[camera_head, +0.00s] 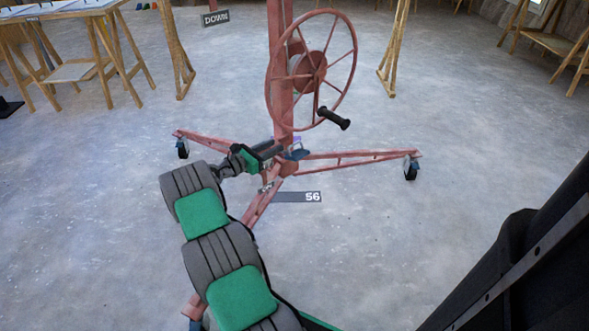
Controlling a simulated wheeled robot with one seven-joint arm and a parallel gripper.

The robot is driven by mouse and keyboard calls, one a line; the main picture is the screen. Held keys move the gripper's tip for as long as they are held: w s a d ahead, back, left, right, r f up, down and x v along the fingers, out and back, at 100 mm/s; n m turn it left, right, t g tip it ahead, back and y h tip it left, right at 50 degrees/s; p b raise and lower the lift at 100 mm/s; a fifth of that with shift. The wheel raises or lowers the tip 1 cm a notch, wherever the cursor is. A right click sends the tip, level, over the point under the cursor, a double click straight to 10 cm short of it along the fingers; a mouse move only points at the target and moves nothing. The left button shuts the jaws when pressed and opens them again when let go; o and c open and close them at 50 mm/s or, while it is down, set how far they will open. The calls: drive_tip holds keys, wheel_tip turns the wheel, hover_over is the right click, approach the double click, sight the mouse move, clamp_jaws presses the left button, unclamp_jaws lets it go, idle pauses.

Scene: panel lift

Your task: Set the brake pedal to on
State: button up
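The panel lift is a red post (283,95) on a base with thin legs (350,156) that end in casters. A red spoked wheel (312,72) with a black crank handle (334,118) is on the post. A small blue pedal-like piece (298,154) sits low at the foot of the post; I take it to be the brake pedal, and its on or off state cannot be told. My gripper (276,151) is beside the post foot, just left of the blue piece. Its fingers are too small and partly hidden to tell their opening or any contact.
A grey label reading 56 (312,197) shows below the post foot, and a sign reading DOWN (215,18) is at the back. Wooden trestles and a table (75,72) stand at the back left, with more trestles (550,40) at the back right. The floor (470,120) right of the lift is clear.

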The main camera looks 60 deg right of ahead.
sight(295, 144)
drive_tip(key=shift+n+g+h, duration=0.3)
drive_tip(key=shift+n, duration=0.3)
drive_tip(key=s+d+b, duration=0.1)
drive_tip(key=d, duration=0.1)
drive_tip(key=s+d+f, duration=0.1)
drive_tip(key=s+d, duration=0.1)
drive_tip(key=d, duration=0.1)
drive_tip(key=s+d+f+b, duration=0.1)
drive_tip(key=s+d, duration=0.1)
drive_tip(key=shift+d+f+b, duration=0.2)
drive_tip(key=shift+d+b, duration=0.1)
drive_tip(key=shift+d, duration=0.05)
drive_tip(key=shift+c, duration=0.3)
clamp_jaws()
